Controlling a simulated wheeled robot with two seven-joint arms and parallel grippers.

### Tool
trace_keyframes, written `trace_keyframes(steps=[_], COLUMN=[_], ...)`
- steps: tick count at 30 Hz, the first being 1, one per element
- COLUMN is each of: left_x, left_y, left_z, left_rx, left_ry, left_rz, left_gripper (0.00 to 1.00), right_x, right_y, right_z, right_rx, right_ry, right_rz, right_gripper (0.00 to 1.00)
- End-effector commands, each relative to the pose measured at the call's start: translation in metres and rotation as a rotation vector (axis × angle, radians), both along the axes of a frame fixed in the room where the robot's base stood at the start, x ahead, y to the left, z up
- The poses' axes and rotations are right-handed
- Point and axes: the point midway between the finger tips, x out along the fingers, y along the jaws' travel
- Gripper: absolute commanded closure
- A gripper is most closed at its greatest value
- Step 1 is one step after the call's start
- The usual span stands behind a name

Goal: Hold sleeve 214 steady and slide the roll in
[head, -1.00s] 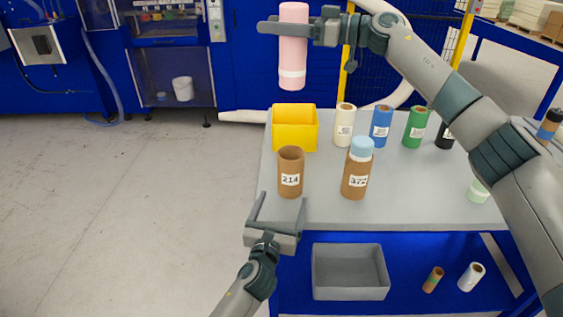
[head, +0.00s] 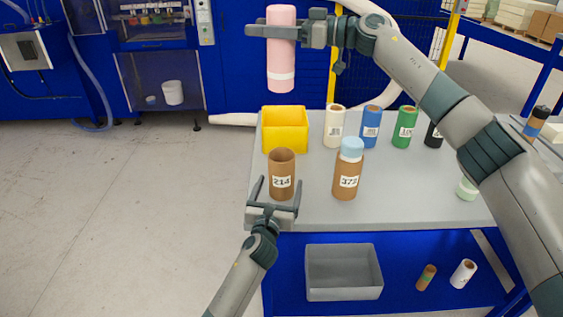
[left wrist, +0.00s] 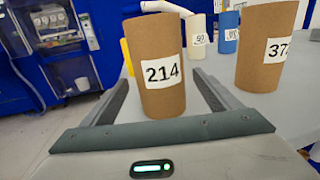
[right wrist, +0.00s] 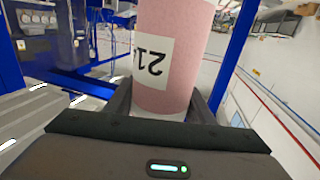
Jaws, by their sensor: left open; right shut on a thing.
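Sleeve 214 (head: 282,168) is a brown open-topped tube standing upright on the grey table, near its left front edge. It also shows in the left wrist view (left wrist: 157,50), between the open fingers. My left gripper (head: 279,190) is open around the lower part of sleeve 214; I cannot tell whether a finger touches it. My right gripper (head: 282,32) is shut on the pink roll (head: 281,70) and holds it upright, high above the table. In the right wrist view the roll (right wrist: 180,45) carries a white label, partly cut off, reading "21" upside down.
Sleeve 372 (head: 346,185) with a light blue roll in it stands to the right of sleeve 214. A yellow bin (head: 285,132) is behind. White (head: 333,130), blue (head: 371,130) and green (head: 404,130) rolls stand in the back row. A grey bin (head: 343,285) sits on the lower shelf.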

Motion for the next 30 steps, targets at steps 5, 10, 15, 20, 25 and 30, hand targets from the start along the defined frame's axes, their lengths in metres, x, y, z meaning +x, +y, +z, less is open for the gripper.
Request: trace_keyframes(steps=[5,10,15,20,25,30], left_x=[0.023,0.032,0.035,0.035,0.035,0.035], left_y=[-0.004,-0.007,-0.007,-0.007,-0.007,-0.007], left_z=[0.001,0.0,0.0,0.0,0.0,0.0], left_rx=[0.0,-0.001,-0.001,0.0,0.0,0.0], left_ry=[-0.001,0.0,0.0,0.0,0.0,0.0], left_rz=[0.001,-0.001,0.0,0.0,-0.001,-0.001], left_gripper=[0.17,0.17,0.17,0.17,0.46,0.63], right_x=[0.0,0.0,0.0,0.0,0.0,0.0], right_y=[0.0,0.0,0.0,0.0,0.0,0.0], right_z=[0.0,0.0,0.0,0.0,0.0,0.0], right_rx=[0.0,0.0,0.0,0.0,0.0,0.0], right_ry=[0.0,0.0,0.0,0.0,0.0,0.0], right_rz=[0.0,0.0,0.0,0.0,0.0,0.0], right_gripper=[0.84,0.84,0.84,0.84,0.84,0.84])
